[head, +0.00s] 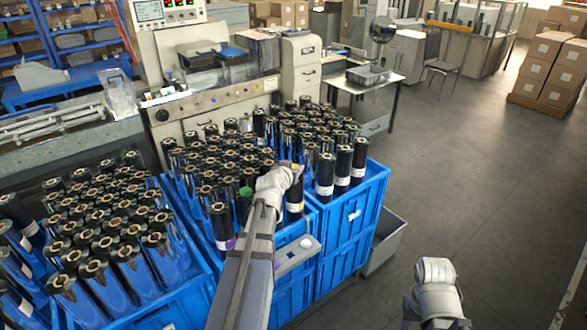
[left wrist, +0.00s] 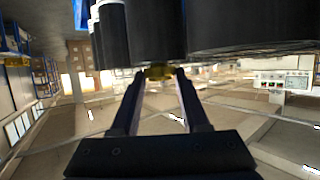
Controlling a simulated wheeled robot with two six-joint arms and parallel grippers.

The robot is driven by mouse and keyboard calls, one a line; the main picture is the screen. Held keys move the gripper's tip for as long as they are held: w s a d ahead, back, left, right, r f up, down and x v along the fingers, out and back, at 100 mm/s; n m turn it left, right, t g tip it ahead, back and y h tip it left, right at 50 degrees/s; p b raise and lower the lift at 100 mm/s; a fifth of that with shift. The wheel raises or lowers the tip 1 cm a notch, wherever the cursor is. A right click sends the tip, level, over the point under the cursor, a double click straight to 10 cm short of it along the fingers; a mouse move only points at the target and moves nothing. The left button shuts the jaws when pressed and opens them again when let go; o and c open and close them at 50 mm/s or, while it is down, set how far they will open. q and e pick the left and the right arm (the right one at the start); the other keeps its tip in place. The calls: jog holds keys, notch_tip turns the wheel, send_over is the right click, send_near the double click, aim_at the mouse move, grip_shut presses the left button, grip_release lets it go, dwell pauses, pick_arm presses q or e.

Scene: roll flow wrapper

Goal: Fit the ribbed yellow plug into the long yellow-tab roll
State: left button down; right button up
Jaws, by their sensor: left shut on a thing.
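My left gripper (head: 296,170) is over the front of the right blue crate, shut on the ribbed yellow plug (left wrist: 158,72). In the left wrist view the plug sits between the fingertips, at the end of a black roll (left wrist: 155,30); I cannot tell whether it is touching or inside.
Blue crates (head: 345,235) hold many upright black rolls packed closely. A roll with a purple tab (head: 222,226) and a green-topped roll (head: 246,192) stand left of my arm. A grey bin (head: 385,245) is beside the crates.

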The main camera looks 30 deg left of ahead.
pick_arm(q)
jog(key=shift+f, duration=0.2)
pick_arm(e)
jog(key=shift+f, duration=0.25)
pick_arm(q)
jog(key=c, duration=0.7)
grip_release()
pick_arm(e)
jog(key=shift+r, duration=0.1)
